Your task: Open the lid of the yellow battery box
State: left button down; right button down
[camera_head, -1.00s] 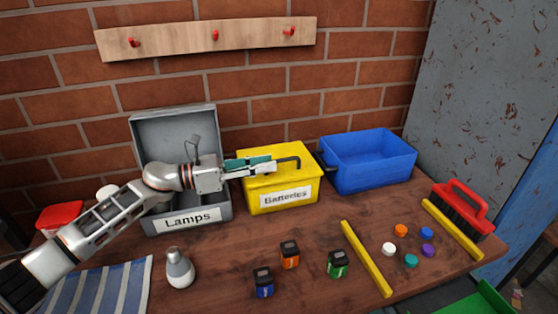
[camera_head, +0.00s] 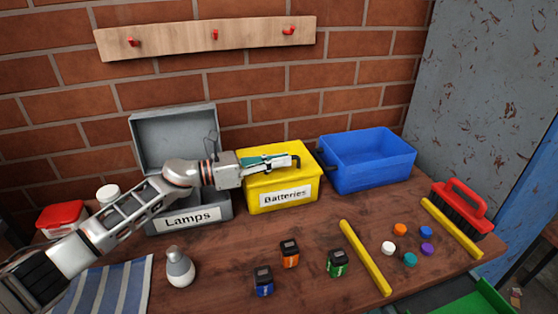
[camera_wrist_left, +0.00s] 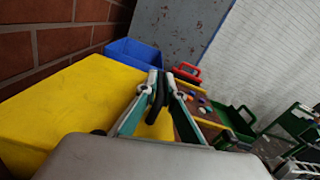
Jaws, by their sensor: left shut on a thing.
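The yellow battery box (camera_head: 257,197), labelled "Batteries", stands at the back of the table with its yellow lid (camera_head: 307,152) down. A dark bar handle (camera_head: 298,160) sits on the lid. My left gripper (camera_head: 292,161) reaches over the lid from the left and is shut on that handle. In the left wrist view the fingers close around the dark handle (camera_wrist_left: 155,103) above the yellow lid (camera_wrist_left: 70,95). The fingers partly hide the handle. My right gripper is in neither view.
The open grey "Lamps" box (camera_head: 222,208) stands left of the yellow box, and an open blue bin (camera_head: 372,180) stands close on its right. A brick wall is behind.

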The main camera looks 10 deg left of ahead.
pick_arm(q)
jog(key=shift+r, duration=0.1)
jog(key=shift+w+a+r+n+p, duration=0.15)
jog(key=shift+r+n+p, duration=0.1)
jog(key=shift+r, duration=0.15)
jog(key=shift+w+r+n+p, duration=0.1)
jog(key=shift+r+n, duration=0.15)
jog(key=shift+r, duration=0.15)
jog(key=shift+w+a+r+n+p, duration=0.2)
jog(key=shift+w+r+n, duration=0.1)
jog(key=shift+r+n, duration=0.3)
jog(key=shift+w+a+r+n+p, duration=0.15)
jog(key=shift+w+r+n, duration=0.15)
jog(key=shift+r+n, duration=0.25)
jog(key=shift+w+a+r+n, duration=0.1)
jog(key=shift+w+r+n, duration=0.4)
jog(key=shift+r+n, duration=0.2)
jog(key=shift+w+a+r+n, duration=0.2)
jog(key=shift+w+r+n, duration=0.3)
jog(key=shift+n, duration=0.1)
jog(key=shift+w+a+r+n, duration=0.2)
jog(key=shift+w+r+n, duration=0.15)
jog(key=shift+w+n, duration=0.2)
